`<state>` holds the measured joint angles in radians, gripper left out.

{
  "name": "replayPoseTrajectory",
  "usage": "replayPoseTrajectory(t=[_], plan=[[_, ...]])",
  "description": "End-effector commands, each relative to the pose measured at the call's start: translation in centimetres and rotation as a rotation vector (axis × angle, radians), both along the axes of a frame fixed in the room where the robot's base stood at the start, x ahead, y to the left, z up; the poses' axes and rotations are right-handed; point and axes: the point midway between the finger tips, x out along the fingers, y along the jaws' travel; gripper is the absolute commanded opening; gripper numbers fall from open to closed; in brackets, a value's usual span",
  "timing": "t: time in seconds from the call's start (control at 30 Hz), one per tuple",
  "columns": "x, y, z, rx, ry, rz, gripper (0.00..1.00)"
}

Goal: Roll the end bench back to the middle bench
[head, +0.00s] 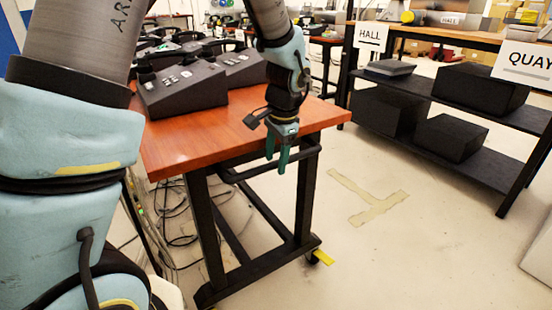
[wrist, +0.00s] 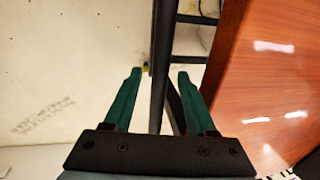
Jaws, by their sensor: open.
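The near bench (head: 190,143) has a red-brown wooden top and a black frame, and stands on the pale floor. It appears to be the end bench. A black push bar (head: 250,171) runs along its near end below the top. My gripper (head: 278,163) points down at that bar with its green fingers open. In the wrist view the gripper (wrist: 157,72) has a dark bar (wrist: 163,45) running between its fingers, without clear contact. The bench top (wrist: 265,85) is to the right there. I cannot tell which bench behind is the middle one.
Dark desk phones (head: 183,92) sit on the near bench. A caster with a yellow pedal (head: 322,257) is at its foot. Tan tape (head: 378,208) marks clear floor at right. A black shelf (head: 455,107) with dark boxes stands beyond. Cables (head: 180,215) lie on the left.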

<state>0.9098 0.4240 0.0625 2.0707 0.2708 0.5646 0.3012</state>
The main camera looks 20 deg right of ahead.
Motion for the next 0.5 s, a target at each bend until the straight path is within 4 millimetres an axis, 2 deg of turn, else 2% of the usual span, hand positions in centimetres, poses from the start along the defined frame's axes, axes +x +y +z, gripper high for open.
replayPoseTrajectory(t=[0.07,0.5], plan=[[0.00,0.01,0.01,0.000,0.000,0.000,0.57],[-0.03,0.00,0.03,0.000,0.000,0.000,0.07]])
